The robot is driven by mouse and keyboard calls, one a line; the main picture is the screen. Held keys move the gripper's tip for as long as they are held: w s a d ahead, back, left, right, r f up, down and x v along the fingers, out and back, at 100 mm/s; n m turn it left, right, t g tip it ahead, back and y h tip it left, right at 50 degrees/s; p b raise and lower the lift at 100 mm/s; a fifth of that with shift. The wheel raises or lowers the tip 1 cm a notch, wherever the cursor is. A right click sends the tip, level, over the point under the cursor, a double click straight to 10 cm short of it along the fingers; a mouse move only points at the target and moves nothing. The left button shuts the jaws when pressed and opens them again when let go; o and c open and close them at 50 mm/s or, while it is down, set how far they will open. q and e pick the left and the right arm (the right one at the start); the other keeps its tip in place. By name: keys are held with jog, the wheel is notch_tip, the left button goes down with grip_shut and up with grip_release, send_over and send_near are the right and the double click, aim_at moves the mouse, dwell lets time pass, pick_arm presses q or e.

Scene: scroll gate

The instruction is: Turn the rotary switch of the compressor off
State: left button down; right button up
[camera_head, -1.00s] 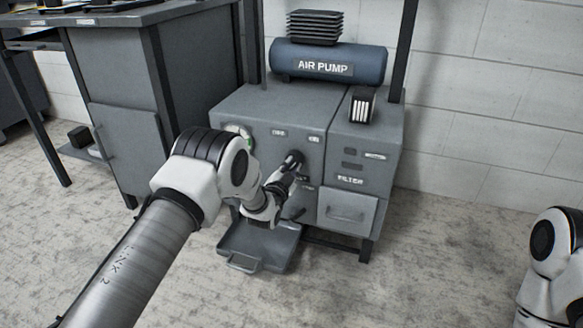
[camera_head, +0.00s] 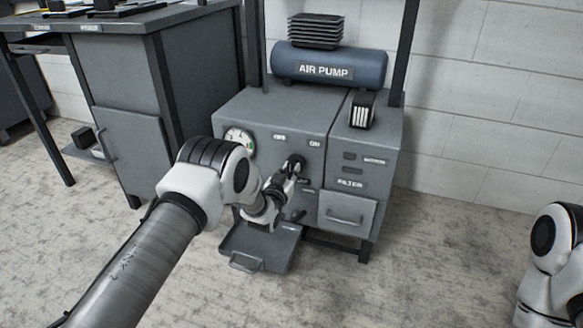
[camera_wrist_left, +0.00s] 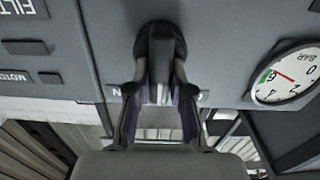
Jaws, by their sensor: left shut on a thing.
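The compressor's grey cabinet (camera_head: 265,106) carries OFF and ON labels on its front. Its dark rotary switch (camera_head: 298,158) sits below and between these labels. In the left wrist view the black switch knob (camera_wrist_left: 164,45) stands out from the grey panel at the top middle. My left gripper (camera_head: 293,168) is at the knob, its fingers on either side of it and shut on it. The fingers (camera_wrist_left: 160,92) hide part of the knob, so its exact pointing is hard to tell. My right gripper is out of view; only a part of my right arm shows at the right edge.
A pressure gauge (camera_head: 239,139) is left of the switch. The blue AIR PUMP tank (camera_head: 328,68) lies on top. An open tray (camera_head: 262,244) juts out below the gripper, and a drawer (camera_head: 346,212) is at lower right. A grey workbench (camera_head: 195,75) stands at left.

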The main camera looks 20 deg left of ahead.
pick_arm(q)
jog(key=n, duration=0.2)
jog(key=shift+a+n+p, duration=0.1)
jog(key=shift+n+p, duration=0.3)
jog(key=shift+a+n+p, duration=0.15)
jog(key=shift+n+p, duration=0.2)
jog(key=shift+n, duration=1.55)
jog(key=c, duration=1)
grip_release()
jog(key=shift+f, duration=0.1)
jog(key=shift+c, duration=0.2)
jog(key=shift+s, duration=0.1)
jog(key=s, duration=1.1)
jog(key=shift+s+a, duration=0.2)
jog(key=shift+s, duration=0.2)
